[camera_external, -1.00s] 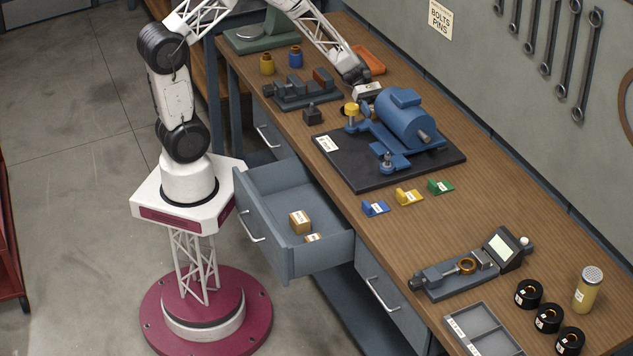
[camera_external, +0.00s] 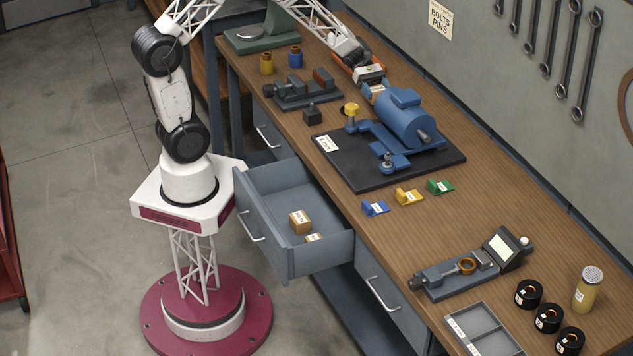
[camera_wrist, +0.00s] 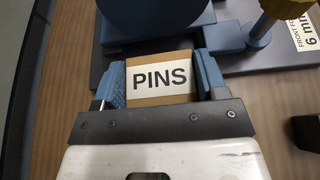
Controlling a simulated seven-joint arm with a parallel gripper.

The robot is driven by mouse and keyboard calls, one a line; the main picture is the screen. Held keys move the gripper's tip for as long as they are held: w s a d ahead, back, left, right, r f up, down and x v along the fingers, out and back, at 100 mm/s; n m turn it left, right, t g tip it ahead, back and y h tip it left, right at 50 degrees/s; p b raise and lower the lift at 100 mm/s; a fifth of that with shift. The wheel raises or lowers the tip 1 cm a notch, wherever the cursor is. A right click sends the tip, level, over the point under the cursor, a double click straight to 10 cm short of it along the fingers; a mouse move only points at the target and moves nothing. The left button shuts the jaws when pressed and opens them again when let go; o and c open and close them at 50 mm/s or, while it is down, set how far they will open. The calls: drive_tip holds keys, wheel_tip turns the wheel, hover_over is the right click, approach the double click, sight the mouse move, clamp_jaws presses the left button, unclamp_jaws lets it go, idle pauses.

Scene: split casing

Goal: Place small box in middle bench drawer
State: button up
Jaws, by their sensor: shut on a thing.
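My gripper (camera_wrist: 161,80) is shut on a small brown cardboard box (camera_wrist: 160,98) with a white label reading PINS, seen in the wrist view between the two blue fingers. In the external view the held box (camera_external: 377,91) shows small beside my gripper (camera_external: 373,84), behind the blue motor-like casing on the bench. The middle bench drawer (camera_external: 284,258) is pulled open. Two small labelled boxes lie inside it, one (camera_external: 300,224) near its middle and one (camera_external: 313,238) by the front right wall, partly hidden by that wall.
The blue casing (camera_external: 408,118) stands on a black plate (camera_external: 340,172) close to the held box. Small coloured blocks (camera_external: 408,196) lie in front of the plate. The drawer's back part is clear.

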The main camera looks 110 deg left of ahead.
wheel_tip(320, 180, up, 11)
drive_tip(key=shift+f, duration=0.15)
idle(0.8)
drive_tip(key=w+a+n+y, duration=0.5)
drive_tip(key=a+n+y, duration=0.3)
drive_tip(key=y, duration=0.1)
drive_tip(key=w+a+r+n+t+y, duration=0.1)
drive_tip(key=w+a+n+y, duration=0.4)
drive_tip(key=a+n+y, duration=0.3)
drive_tip(key=shift+w+a+y, duration=0.35)
drive_tip(key=shift+w+y, duration=0.05)
drive_tip(key=shift+s+a+f+n+y, duration=0.1)
drive_tip(key=shift+f+n+y, duration=0.15)
drive_tip(key=shift+n, duration=0.25)
idle(0.6)
